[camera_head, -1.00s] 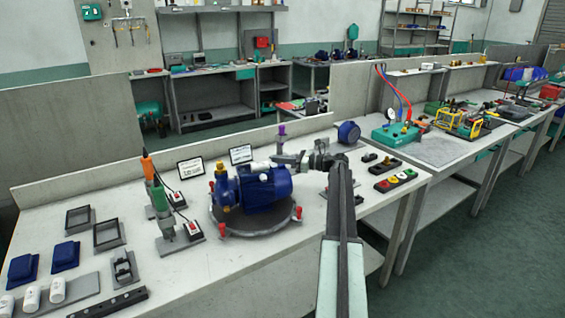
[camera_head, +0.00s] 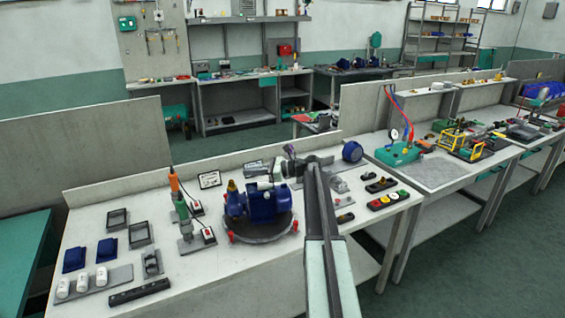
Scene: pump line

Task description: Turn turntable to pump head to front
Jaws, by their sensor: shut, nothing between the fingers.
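The dark round turntable (camera_head: 264,234) lies on the near workbench with red pegs around its rim. A blue pump motor (camera_head: 266,206) sits on it, with the blue-and-brass pump head (camera_head: 234,203) at its left end. The head faces left in the picture. My gripper (camera_head: 260,168) is shut and empty. It is at the end of my arm, pointing left, above and behind the motor. I cannot tell whether it touches the pump. The far side of the turntable is hidden by the pump.
Green and orange tools (camera_head: 183,210) stand close left of the turntable. A sign (camera_head: 209,180) stands behind them. A button box (camera_head: 388,199) and a round blue part (camera_head: 352,151) are to the right.

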